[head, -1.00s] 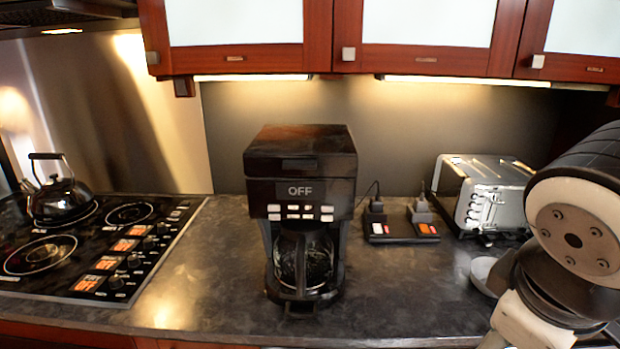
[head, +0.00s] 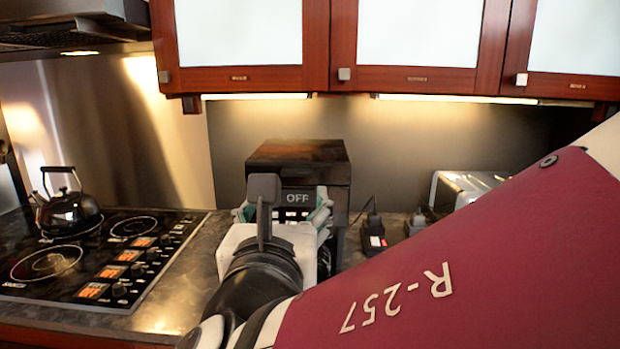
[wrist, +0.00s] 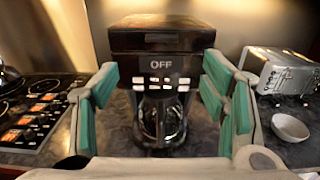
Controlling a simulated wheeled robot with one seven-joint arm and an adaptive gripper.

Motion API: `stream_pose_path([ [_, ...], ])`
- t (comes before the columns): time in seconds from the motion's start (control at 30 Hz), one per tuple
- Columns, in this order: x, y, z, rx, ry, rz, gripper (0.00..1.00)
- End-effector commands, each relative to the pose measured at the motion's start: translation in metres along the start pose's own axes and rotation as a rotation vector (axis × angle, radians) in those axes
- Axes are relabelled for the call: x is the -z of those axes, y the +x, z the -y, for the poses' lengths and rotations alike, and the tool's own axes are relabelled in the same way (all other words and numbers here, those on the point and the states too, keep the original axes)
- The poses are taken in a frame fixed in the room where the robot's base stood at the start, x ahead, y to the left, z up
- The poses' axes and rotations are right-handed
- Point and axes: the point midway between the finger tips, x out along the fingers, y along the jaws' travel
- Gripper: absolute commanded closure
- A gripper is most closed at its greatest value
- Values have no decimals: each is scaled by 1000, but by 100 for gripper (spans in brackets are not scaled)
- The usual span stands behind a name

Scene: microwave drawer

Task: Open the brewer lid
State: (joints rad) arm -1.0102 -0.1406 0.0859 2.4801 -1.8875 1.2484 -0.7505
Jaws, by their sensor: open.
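The black coffee brewer (head: 300,160) stands on the counter against the back wall. Its lid (wrist: 162,30) is down flat on top, above a front panel reading OFF. The wrist view shows the buttons and the glass carafe (wrist: 162,122) in the lower part. My gripper (wrist: 163,88) is open, with its green-padded fingers apart on either side of the brewer's front in the wrist view. It appears to be in front of the brewer, below lid level, and holds nothing. In the head view my gripper (head: 285,205) and arm hide the brewer's lower half.
A stovetop (head: 95,255) with a black kettle (head: 68,208) is at left. A toaster (head: 465,185) is at right, partly behind my arm. A bowl (wrist: 291,127) sits near the toaster. Wooden cabinets (head: 430,80) hang above the brewer.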

Motion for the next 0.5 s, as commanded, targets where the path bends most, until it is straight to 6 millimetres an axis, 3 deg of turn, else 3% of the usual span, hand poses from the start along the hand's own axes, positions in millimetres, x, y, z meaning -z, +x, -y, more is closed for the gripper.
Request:
stream_pose_path([
  [0.5,1,94,3,9,3,-3,33],
])
